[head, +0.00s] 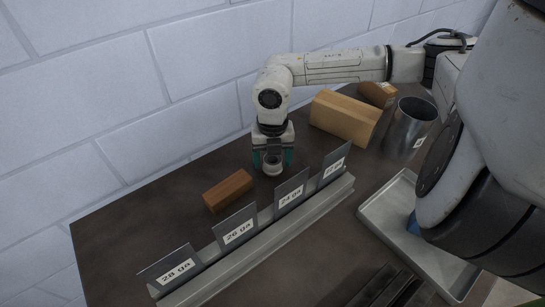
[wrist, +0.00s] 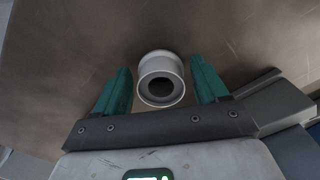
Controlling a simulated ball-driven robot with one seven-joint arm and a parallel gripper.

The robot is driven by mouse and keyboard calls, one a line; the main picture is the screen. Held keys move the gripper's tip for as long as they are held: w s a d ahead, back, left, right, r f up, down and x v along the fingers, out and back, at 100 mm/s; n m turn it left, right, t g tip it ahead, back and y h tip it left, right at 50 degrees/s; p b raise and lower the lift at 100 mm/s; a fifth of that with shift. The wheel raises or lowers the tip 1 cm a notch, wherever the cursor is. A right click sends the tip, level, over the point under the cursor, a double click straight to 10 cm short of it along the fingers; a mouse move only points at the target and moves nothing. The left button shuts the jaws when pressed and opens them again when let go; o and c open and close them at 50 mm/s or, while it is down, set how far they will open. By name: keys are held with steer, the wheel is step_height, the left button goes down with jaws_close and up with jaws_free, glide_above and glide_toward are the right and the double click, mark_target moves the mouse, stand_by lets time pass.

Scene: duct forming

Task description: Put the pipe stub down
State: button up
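The pipe stub (wrist: 161,72) is a short, pale grey, hollow cylinder. In the wrist view it stands between the two green fingers of my gripper (wrist: 160,65), with a visible gap on each side. In the head view the stub (head: 272,169) shows under my gripper (head: 272,160), behind the row of labelled plates. It appears to stand upright on the dark table (head: 120,235). My gripper is open around it, pointing down. The stub's far side is hidden.
A metal rail (head: 260,243) holding several gauge plates runs in front of my gripper. A brown block (head: 228,190) lies to the left. A larger wooden block (head: 344,118), a metal can (head: 411,126) and a grey tray (head: 381,210) are to the right. The table's left end is clear.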

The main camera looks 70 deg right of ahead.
mark_target(272, 158)
steer(key=shift+o, duration=0.3)
step_height(272, 158, up, 12)
steer(key=shift+r, duration=0.2)
stand_by(0.3)
stand_by(0.4)
